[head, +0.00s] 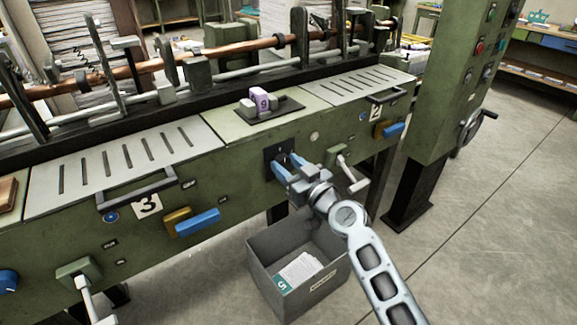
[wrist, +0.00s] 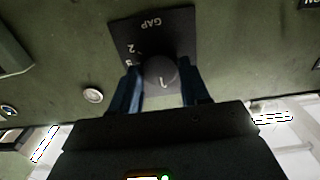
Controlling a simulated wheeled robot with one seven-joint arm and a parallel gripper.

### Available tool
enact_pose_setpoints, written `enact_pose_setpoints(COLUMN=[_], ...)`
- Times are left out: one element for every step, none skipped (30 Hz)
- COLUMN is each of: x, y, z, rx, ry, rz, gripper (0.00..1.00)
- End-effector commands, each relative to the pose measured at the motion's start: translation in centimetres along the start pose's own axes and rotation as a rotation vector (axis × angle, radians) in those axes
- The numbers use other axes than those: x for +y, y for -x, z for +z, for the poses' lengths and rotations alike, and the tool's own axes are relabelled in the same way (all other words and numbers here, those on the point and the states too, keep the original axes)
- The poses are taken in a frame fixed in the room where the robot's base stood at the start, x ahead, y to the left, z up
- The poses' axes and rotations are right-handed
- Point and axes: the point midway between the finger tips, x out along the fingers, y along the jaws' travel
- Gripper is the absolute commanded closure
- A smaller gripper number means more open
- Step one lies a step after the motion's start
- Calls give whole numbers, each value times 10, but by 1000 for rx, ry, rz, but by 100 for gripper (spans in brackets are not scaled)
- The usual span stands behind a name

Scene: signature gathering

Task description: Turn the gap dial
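The gap dial is a round dark knob (wrist: 160,72) on a black plate (wrist: 168,28) marked "GAP", which reads upside down in the wrist view. A "2" and another partly covered mark show left of the knob. A short pale line on the knob points downward in that view. My gripper (wrist: 160,80) has its blue fingers on either side of the knob, very close to it; whether both touch it I cannot tell. In the head view my gripper (head: 283,166) reaches the black plate (head: 270,152) on the green machine front, and its fingers largely hide the knob.
A grey open bin (head: 262,268) with papers stands below my gripper. A crank handle (head: 352,172) sticks out just right of it. Blue levers (head: 198,222) and a bar handle (head: 135,192) project at the left. A green control column (head: 445,100) stands at the right.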

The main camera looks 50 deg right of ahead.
Motion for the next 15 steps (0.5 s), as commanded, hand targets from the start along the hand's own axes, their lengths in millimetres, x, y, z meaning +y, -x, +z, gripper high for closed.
enact_pose_setpoints(x=[0,0,0,0,0,0,0,0,0,0,0,0,0,0,0], y=[0,0,0,0,0,0,0,0,0,0,0,0,0,0,0], z=[0,0,0,0,0,0,0,0,0,0,0,0,0,0,0], rx=[0,0,0,0,0,0,0,0,0,0,0,0,0,0,0], ry=[0,0,0,0,0,0,0,0,0,0,0,-1,-3,-5,-9], rz=[0,0,0,0,0,0,0,0,0,0,0,0,0,0,0], gripper=[59,62,66,69,72,76,79,81,85,87,87,87,87,87,87])
